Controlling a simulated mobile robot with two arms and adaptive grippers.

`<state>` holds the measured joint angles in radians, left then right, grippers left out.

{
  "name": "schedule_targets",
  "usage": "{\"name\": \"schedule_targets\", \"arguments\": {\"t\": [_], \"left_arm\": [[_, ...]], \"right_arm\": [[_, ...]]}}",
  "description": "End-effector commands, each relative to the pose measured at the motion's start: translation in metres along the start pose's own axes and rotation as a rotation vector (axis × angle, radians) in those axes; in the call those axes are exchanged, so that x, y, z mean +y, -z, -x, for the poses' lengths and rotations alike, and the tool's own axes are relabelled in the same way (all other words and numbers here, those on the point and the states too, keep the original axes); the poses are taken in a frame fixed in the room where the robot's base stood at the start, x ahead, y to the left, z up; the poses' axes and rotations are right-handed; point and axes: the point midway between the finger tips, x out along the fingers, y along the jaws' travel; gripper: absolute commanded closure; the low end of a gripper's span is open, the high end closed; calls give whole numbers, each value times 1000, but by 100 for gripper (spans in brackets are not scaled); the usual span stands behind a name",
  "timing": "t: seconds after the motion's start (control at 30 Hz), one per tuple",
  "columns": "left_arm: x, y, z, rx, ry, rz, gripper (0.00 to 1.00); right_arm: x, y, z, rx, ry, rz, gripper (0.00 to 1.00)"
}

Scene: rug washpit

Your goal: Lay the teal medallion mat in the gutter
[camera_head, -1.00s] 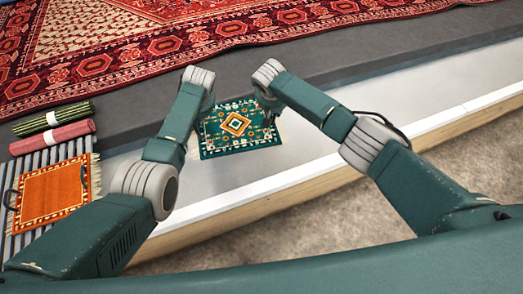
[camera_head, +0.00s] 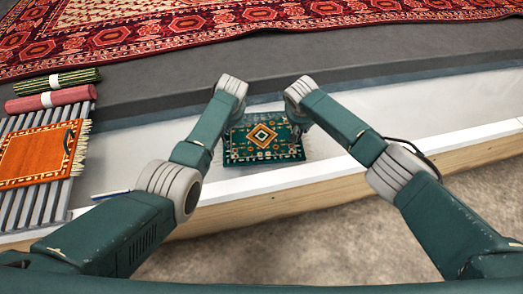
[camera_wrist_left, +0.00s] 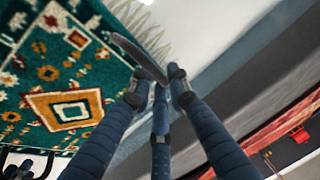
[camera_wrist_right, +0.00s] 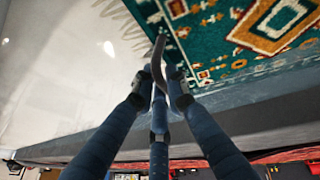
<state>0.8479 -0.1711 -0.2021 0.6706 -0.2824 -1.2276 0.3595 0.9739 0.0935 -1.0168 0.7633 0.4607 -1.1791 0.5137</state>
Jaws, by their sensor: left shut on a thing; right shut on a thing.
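The teal medallion mat (camera_head: 244,152), with an orange-and-white diamond and pale fringe, is over the pale gutter (camera_head: 365,100) in the head view. It looks roughly flat; I cannot tell whether it touches the gutter floor. My left gripper (camera_wrist_left: 158,82) is shut on a dark curved handle at one fringed end of the mat, which fills the left of the left wrist view. My right gripper (camera_wrist_right: 158,82) is shut on a similar handle at the other fringed end, seen in the right wrist view. In the head view my wrists hide parts of both ends.
An orange mat (camera_head: 30,155) lies on a slatted grate (camera_head: 58,195) at the left, with a pink roll (camera_head: 50,101) and a green striped roll (camera_head: 55,83) behind it. A white-topped wooden ledge (camera_head: 330,198) borders the front. A large red rug (camera_head: 190,40) lies beyond. The gutter is clear to the right.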

Motion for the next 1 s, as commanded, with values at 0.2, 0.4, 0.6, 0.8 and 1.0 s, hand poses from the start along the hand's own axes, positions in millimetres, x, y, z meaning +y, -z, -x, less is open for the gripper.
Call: {"name": "schedule_targets", "arguments": {"t": [0.2,0.4,0.6,0.8,1.0], "left_arm": [[-8,1,0,0,13,1,100],[-7,0,-3,-1,14,1,100],[-5,-4,-12,-1,14,1,100],[-2,-9,-25,-1,14,1,100],[1,-14,-38,0,14,1,100]], "right_arm": [[8,0,0,-4,-13,-2,100],[7,-2,-3,-4,-13,-2,100],[5,-5,-12,-4,-13,-2,100],[2,-11,-25,-4,-13,-2,100],[0,-16,-38,-4,-13,-2,100]]}}
